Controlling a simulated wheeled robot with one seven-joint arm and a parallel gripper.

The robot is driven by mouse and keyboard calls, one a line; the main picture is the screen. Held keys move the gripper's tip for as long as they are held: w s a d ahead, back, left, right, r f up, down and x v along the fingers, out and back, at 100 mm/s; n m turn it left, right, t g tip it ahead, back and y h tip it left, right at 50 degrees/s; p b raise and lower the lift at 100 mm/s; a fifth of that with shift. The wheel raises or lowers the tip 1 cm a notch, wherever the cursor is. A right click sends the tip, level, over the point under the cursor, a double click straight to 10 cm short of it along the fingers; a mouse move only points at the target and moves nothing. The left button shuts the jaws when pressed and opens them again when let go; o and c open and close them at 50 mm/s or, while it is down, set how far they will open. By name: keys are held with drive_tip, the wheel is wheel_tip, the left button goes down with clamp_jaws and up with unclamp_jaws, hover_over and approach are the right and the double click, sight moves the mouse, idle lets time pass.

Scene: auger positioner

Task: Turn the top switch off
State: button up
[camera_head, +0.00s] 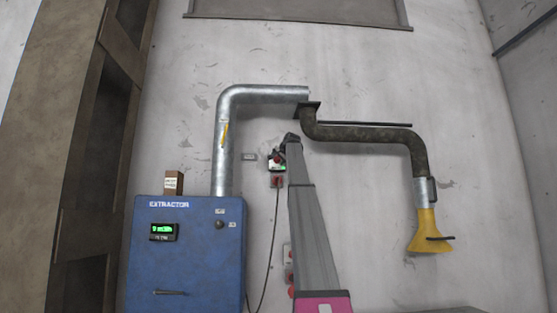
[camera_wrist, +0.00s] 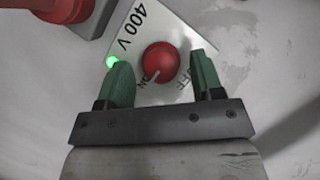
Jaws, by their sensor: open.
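The top switch is a red round knob (camera_wrist: 160,61) on a white plate (camera_wrist: 133,28) marked "400 V", seen in the wrist view. Its white mark points toward "ON", and a green light (camera_wrist: 112,62) glows beside it. "OFF" is partly hidden by the right finger. My gripper (camera_wrist: 160,80) is open, with one green finger on each side of the knob. I cannot tell whether either finger touches it. In the head view the switch plate (camera_head: 277,162) is on the wall, partly covered by my arm.
A red socket (camera_wrist: 63,8) is beside the switch plate in the wrist view. In the head view a blue extractor cabinet (camera_head: 185,262) with a lit display stands at left. A cable (camera_head: 272,245) hangs down the wall. A yellow hood (camera_head: 428,232) hangs at right.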

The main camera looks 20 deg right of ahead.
drive_tip(key=shift+c, duration=0.3)
drive_tip(key=c, duration=0.9)
drive_tip(key=shift+o, duration=0.2)
drive_tip(key=n+h, duration=0.1)
drive_tip(key=n+g, duration=0.1)
drive_tip(key=n, duration=0.1)
drive_tip(key=shift+w+a+r+h, duration=0.1)
drive_tip(key=shift+a+r+h, duration=0.1)
drive_tip(key=shift+h, duration=0.2)
drive_tip(key=n+g+h, duration=0.1)
drive_tip(key=n+h, duration=0.1)
drive_tip(key=n, duration=0.1)
drive_tip(key=shift+a, duration=0.1)
drive_tip(key=n+h, duration=0.2)
drive_tip(key=n, duration=0.1)
drive_tip(key=shift+a+f+g, duration=0.1)
drive_tip(key=shift+a+g, duration=0.05)
drive_tip(key=shift+g, duration=0.15)
drive_tip(key=n+h, duration=0.2)
drive_tip(key=shift+w+n+h, duration=0.1)
drive_tip(key=shift+n+h, duration=0.2)
